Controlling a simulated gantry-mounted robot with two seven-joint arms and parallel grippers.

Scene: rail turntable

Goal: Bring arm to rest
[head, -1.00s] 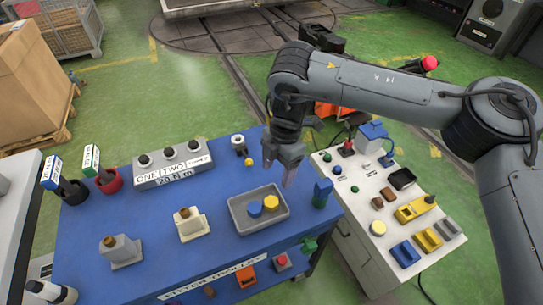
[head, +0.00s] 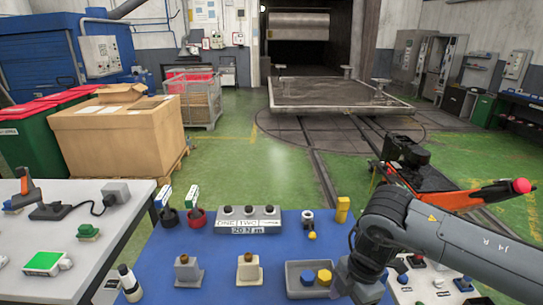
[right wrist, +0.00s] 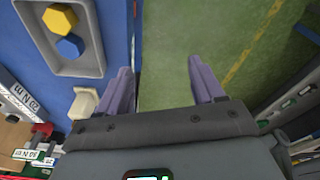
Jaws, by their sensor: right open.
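My right arm reaches in from the right of the head view, its wrist low over the right edge of the blue table (head: 225,270). The fingertips do not show clearly there. In the right wrist view my right gripper (right wrist: 163,80) is open, its two purple-grey fingers apart with only the table edge and green floor beyond them. The grey tray (head: 293,283) lies just left of the wrist, with a blue hexagonal piece (head: 307,277) and a yellow one (head: 324,277) in it. The tray also shows in the right wrist view (right wrist: 88,66). My left gripper is not in view.
Two blocks with knobs (head: 188,272) (head: 248,270), a torque-reading box (head: 247,221) and an upright yellow block (head: 342,209) stand on the blue table. A white bench (head: 110,218) is at left. Green floor (head: 285,165) is open beyond.

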